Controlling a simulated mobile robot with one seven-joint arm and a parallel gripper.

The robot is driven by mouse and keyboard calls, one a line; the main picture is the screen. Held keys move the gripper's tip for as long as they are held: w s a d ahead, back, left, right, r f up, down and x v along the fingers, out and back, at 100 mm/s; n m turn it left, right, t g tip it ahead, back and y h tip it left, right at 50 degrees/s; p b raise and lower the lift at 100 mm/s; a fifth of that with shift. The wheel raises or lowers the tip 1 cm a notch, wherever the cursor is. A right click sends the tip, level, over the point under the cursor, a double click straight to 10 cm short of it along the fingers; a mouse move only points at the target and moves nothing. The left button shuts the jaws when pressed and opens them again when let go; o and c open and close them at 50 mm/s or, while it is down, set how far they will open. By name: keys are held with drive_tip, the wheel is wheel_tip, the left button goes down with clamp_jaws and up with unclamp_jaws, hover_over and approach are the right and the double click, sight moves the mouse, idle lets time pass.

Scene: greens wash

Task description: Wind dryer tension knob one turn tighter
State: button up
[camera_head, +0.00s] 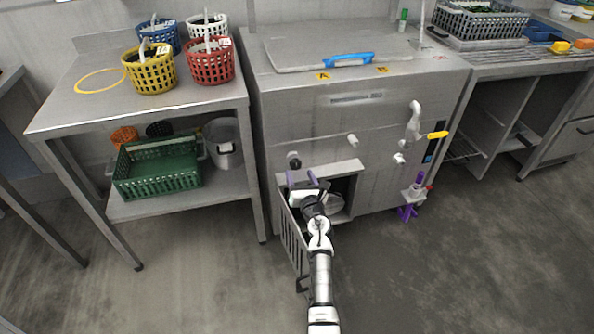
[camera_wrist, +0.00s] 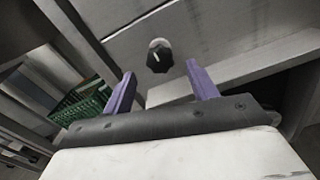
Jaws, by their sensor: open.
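The knob is black with a white pointer line and a pale collar behind it. In the wrist view the knob (camera_wrist: 159,57) sits on the grey steel front, ahead of and between my purple fingertips. In the head view the knob (camera_head: 294,161) shows on the lower left of the steel machine's front (camera_head: 330,115). My gripper (camera_head: 303,181) is just below and in front of it. In the wrist view my gripper (camera_wrist: 162,85) is open and empty, its fingers wide apart. The fingers do not appear to touch the knob.
An open compartment with a slatted door (camera_head: 294,240) lies beside my arm. A steel table (camera_head: 180,100) stands left with several baskets, and a green crate (camera_head: 155,170) on its shelf.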

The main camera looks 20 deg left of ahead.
sight(296, 167)
drive_tip(key=shift+b+x, duration=0.6)
drive_tip(key=shift+x, duration=1.75)
drive_tip(key=c, duration=1)
drive_tip(key=shift+m, duration=0.3)
